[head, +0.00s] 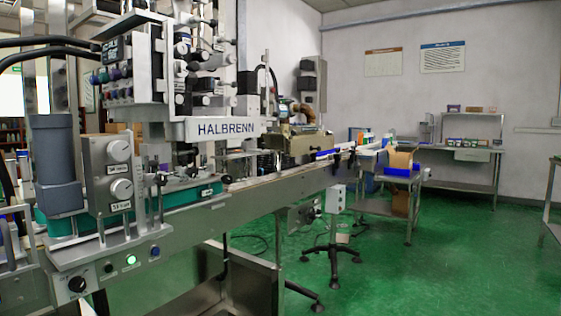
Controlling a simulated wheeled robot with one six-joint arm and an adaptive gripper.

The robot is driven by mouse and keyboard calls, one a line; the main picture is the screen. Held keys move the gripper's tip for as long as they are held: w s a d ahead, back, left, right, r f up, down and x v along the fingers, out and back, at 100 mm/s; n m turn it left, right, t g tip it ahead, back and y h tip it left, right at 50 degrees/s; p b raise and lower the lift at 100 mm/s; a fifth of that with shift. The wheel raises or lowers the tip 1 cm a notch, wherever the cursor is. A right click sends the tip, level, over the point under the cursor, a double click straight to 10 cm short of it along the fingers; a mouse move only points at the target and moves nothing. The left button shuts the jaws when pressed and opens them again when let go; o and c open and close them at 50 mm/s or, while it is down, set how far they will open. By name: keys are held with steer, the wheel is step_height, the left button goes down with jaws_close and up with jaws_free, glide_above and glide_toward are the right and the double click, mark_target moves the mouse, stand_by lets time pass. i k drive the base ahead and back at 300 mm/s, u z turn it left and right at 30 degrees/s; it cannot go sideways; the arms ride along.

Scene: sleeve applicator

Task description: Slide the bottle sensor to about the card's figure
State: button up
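The sleeve applicator (215,129), marked HALBRENN, stands at the left over a long metal conveyor (260,196). I cannot single out the bottle sensor for sure. Small dark fittings (160,182) sit on rods by the conveyor's near side, and another dark fitting (337,160) stands farther along the rail. I cannot pick out the card or read any figure for the sensor. A control box (113,172) with two round knobs and small labels is mounted at the near left. My gripper is not in view.
A lower panel (130,262) has a black knob and a lit green button. A side table (385,204) holds a blue bin. The floor at the right (455,270) is clear.

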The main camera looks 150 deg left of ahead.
mark_target(183, 159)
steer(key=u, duration=5.55)
steer(key=k, duration=0.4)
steer(key=z, duration=0.65)
steer(key=i, duration=1)
steer(key=z, duration=0.05)
